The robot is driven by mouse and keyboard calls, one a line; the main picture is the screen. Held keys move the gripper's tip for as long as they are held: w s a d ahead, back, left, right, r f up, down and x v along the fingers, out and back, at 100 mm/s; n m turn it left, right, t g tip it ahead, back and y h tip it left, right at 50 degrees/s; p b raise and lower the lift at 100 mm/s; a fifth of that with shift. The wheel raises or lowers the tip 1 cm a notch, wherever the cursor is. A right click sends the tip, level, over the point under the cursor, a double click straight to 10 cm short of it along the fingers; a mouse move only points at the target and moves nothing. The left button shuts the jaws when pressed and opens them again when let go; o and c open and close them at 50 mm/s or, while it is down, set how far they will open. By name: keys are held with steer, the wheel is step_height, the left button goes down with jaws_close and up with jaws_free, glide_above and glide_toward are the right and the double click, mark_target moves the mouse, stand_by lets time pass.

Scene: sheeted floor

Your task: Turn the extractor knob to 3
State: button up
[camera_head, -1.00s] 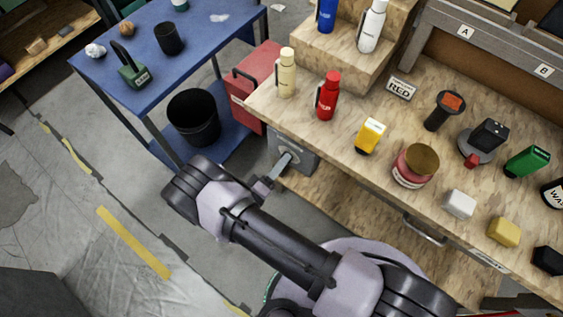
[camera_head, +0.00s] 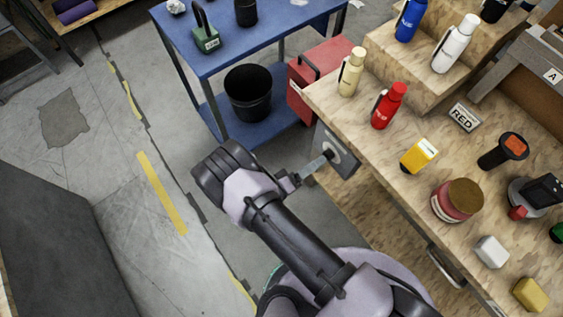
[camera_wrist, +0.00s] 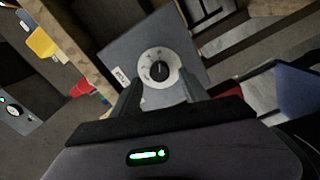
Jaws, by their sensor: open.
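The extractor knob (camera_wrist: 160,71) shows in the wrist view as a black pointer knob on a round white dial, set in a grey box (camera_wrist: 117,53). The dial marks are too small to read. A small label sits at the dial's left. In the head view the grey box (camera_head: 343,163) hangs on the left end of the wooden workbench. My gripper (camera_wrist: 160,92) is open, with one finger on each side of the dial's lower part and nothing between them. In the head view my gripper (camera_head: 326,160) reaches toward the box's face. Whether the fingers touch the knob cannot be told.
The workbench (camera_head: 385,145) carries a cream bottle (camera_head: 351,75), a red bottle (camera_head: 388,106), a yellow item (camera_head: 419,155) and a jar (camera_head: 457,200). A red case (camera_head: 325,70) and a blue table (camera_head: 255,35) with a black bin (camera_head: 248,93) stand behind.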

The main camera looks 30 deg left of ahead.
steer(key=p+v, duration=0.1)
steer(key=v, duration=1.3)
steer(key=shift+s, duration=0.2)
steer(key=w+d+r+m+g+h, duration=0.2)
steer(key=w+d+r+m+g, duration=0.25)
steer(key=r+g, duration=0.4)
steer(key=w+d+r+m+g+h, duration=0.1)
steer(key=w+d+r+m+g, duration=0.35)
steer(key=r, duration=0.75)
steer(key=s+d+r+m+t+y, duration=0.1)
steer(key=s+d+r+m+y, duration=0.1)
steer(key=d+r+y, duration=0.4)
steer(key=s+d+r+m+t+y, duration=0.1)
steer(key=s+d+r+m+y, duration=0.2)
steer(key=d+r+y, duration=0.3)
steer(key=d+r, duration=0.5)
steer(key=r, duration=0.3)
steer(key=shift+d+r, duration=0.2)
steer(key=shift+r, duration=0.1)
